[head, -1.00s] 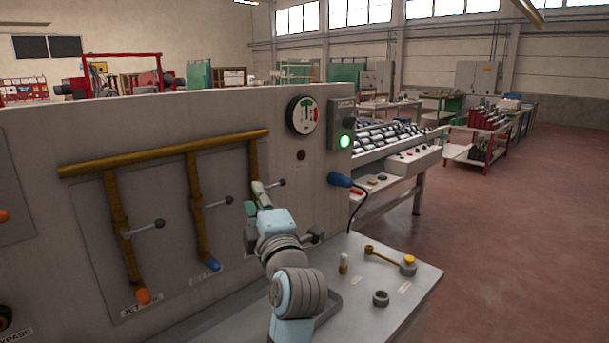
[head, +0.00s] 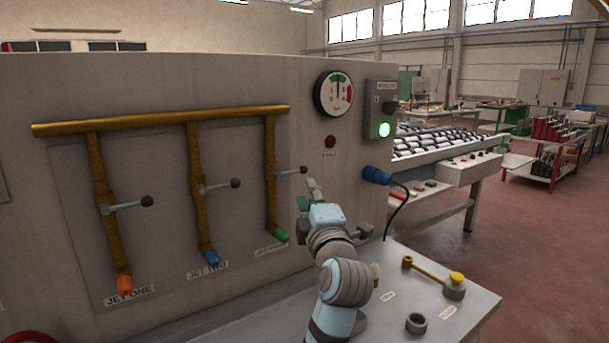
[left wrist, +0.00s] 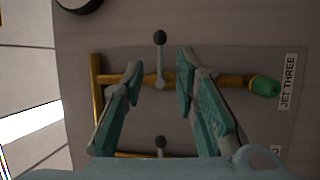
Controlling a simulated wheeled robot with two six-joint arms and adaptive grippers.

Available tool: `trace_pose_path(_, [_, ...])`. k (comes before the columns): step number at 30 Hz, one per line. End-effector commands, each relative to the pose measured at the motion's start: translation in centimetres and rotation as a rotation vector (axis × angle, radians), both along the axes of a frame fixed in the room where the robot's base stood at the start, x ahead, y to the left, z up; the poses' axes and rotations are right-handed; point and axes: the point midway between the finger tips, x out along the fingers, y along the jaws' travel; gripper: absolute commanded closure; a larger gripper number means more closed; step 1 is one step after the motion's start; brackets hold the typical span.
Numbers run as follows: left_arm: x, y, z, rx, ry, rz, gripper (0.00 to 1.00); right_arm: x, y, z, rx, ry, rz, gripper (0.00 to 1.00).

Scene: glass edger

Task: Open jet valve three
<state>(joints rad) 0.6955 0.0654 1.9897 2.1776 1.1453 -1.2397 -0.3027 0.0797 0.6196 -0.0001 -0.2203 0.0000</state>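The jet three valve is a brass pipe (head: 270,190) with a green end (head: 281,236), right of the jet two and jet one pipes. Its grey lever (head: 288,172) points right, across the pipe, and ends in a dark knob (head: 304,170). My left gripper (head: 309,190) is just below and right of this knob. In the left wrist view my left gripper (left wrist: 160,68) is open, and the lever (left wrist: 160,66) with its knob (left wrist: 159,37) appears between the fingertips. I cannot tell whether the fingers touch it. My right gripper is not in view.
The jet two lever (head: 218,186) and jet one lever (head: 125,206) also point right. A gauge (head: 334,93), a box with a lit green button (head: 381,110) and a blue plug (head: 377,175) are right of the valves. A shelf (head: 475,290) below holds small parts.

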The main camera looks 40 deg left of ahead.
Motion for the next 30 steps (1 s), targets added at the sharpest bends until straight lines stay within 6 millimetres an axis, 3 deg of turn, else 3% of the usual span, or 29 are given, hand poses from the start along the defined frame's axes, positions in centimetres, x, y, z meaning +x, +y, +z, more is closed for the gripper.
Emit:
trace_pose_path(3, [2.1, 2.9, 0.7, 0.005, 0.001, 0.006, 0.73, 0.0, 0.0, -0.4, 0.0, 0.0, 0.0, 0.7])
trace_pose_path(9, [5.3, 6.7, 1.6, 0.001, 0.001, 0.001, 0.73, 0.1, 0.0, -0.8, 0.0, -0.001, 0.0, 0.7])
trace_pose_path(15, [6.9, 8.3, 2.0, -0.001, 0.0, -0.002, 0.73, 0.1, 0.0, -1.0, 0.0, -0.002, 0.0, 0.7])
trace_pose_path(24, [7.2, 8.5, 2.1, 0.0, -0.001, -0.004, 0.73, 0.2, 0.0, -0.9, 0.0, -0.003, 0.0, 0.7])
trace_pose_path(30, [7.2, 8.4, 2.1, 0.0, -0.001, -0.004, 1.0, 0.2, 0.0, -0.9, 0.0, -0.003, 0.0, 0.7])
